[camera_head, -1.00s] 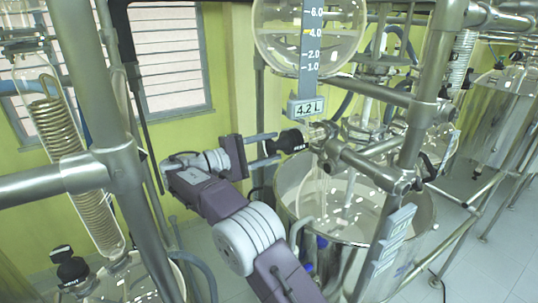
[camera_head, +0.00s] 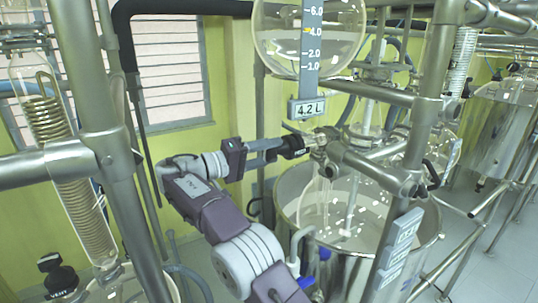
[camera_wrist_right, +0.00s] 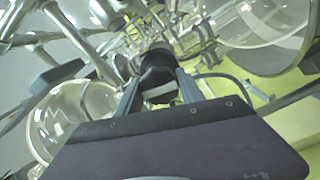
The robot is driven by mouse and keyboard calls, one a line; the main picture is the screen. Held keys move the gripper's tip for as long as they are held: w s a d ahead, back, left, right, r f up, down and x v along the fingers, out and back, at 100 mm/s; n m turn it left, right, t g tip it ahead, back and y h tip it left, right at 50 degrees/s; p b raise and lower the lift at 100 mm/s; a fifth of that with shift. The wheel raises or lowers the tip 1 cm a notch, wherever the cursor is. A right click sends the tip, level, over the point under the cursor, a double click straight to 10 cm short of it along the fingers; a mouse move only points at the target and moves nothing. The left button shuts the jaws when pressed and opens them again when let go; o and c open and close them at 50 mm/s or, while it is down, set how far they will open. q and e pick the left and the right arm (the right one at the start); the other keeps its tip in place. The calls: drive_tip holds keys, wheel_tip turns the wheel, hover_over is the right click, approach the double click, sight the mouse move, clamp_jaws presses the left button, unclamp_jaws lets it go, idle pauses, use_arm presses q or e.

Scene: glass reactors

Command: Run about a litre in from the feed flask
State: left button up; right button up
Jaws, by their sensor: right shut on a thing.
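The feed flask (camera_head: 285,35) is a round clear glass vessel at the top of the head view. My right gripper (camera_head: 280,149) is shut on this knob from the left. The wrist view shows the black knob (camera_wrist_right: 158,68) between the two fingers. The glass reactor vessel (camera_head: 335,205) stands below in a steel bath. My left gripper is not in view.
Steel posts and rails (camera_head: 425,100) frame the reactor on the right. A thick steel post (camera_head: 105,140) and a coiled glass condenser (camera_head: 65,150) stand at the left. Another black knob marked VENT (camera_head: 60,278) is at the lower left.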

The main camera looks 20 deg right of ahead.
idle(0.3)
drive_tip(key=o, duration=1.4)
drive_tip(key=shift+d, duration=0.1)
drive_tip(key=s+a+p, duration=0.1)
drive_tip(key=a+p, duration=0.3)
drive_tip(key=a, duration=0.5)
drive_tip(key=shift+s, duration=0.15)
drive_tip(key=shift+d, duration=0.1)
